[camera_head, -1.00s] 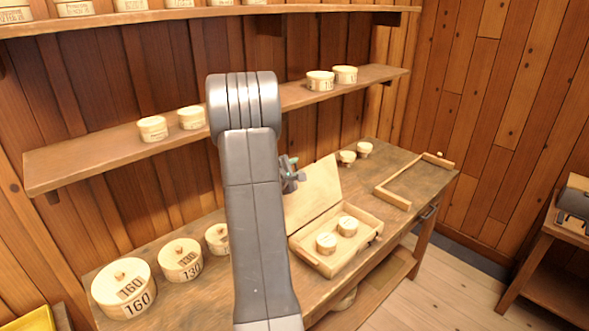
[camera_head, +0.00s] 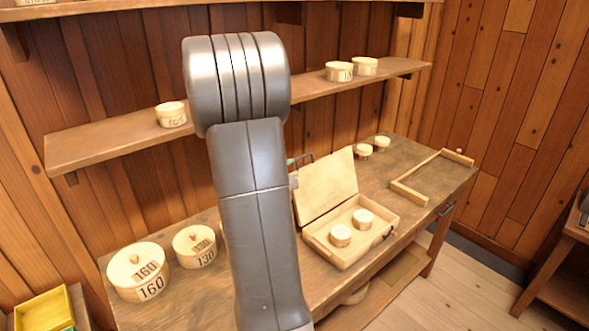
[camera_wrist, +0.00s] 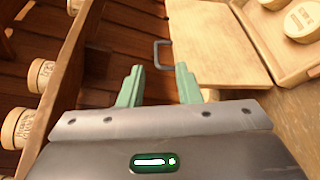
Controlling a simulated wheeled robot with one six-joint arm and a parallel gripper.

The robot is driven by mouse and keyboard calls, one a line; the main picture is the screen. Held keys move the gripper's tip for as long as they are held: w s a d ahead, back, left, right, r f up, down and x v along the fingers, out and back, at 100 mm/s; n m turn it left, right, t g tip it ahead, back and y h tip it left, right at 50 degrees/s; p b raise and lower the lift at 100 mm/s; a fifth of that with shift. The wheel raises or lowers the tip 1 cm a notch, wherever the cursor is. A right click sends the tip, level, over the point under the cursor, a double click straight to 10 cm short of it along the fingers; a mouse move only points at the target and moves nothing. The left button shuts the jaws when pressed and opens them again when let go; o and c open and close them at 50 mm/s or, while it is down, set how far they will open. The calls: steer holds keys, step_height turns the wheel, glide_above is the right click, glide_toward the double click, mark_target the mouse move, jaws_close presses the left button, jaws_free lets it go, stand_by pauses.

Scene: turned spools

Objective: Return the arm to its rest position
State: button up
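My grey arm (camera_head: 255,210) rises through the middle of the head view and hides most of my gripper, with only a bit of it showing beside the lid. In the wrist view, my gripper (camera_wrist: 160,76) has two green fingers, spread apart with nothing between them. The open wooden box (camera_head: 376,258) stands on the workbench (camera_head: 424,165) right of my arm, with its lid (camera_head: 326,188) raised. Two small round lidded tubs (camera_head: 340,235) (camera_head: 363,219) sit inside it.
Large tubs marked 160 (camera_head: 137,272) and 130 (camera_head: 194,247) stand at the bench's left. A wooden frame (camera_head: 410,195) lies at its right. The wall shelf (camera_head: 110,147) runs behind my arm. A dark handle (camera_wrist: 162,54) shows beyond the fingers.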

stand_by(0.3)
steer(key=p+x, duration=0.1)
steer(key=x, duration=1.2)
steer(key=shift+w+d, duration=0.25)
steer(key=shift+w, duration=0.1)
steer(key=shift+s, duration=0.1)
